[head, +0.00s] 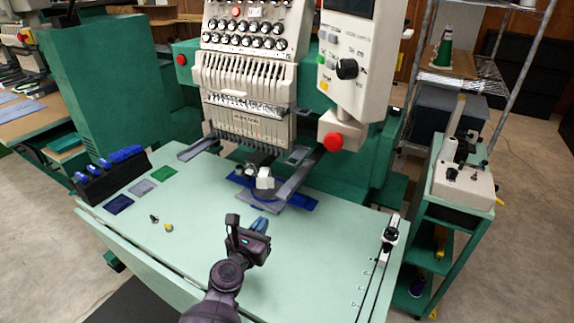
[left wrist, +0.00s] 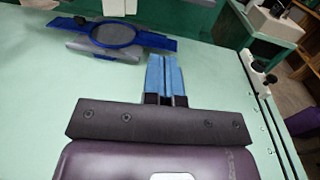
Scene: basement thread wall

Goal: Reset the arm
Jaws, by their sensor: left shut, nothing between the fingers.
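My left gripper (head: 260,224) reaches over the light green table, in front of the embroidery machine. Its two blue fingers are together with nothing between them, as the left wrist view (left wrist: 165,78) shows. The fingertips are apart from the blue embroidery hoop (left wrist: 113,34), which lies beyond them under the machine head. The hoop also shows in the head view (head: 300,203), partly hidden by the machine's arm. My right gripper is in neither view.
The green and white embroidery machine (head: 248,70) stands at the table's back. Small patches (head: 142,187), a black rack with blue items (head: 112,172) and two small objects (head: 168,228) sit at left. A rail (head: 384,255) runs along the right. The table's front middle is clear.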

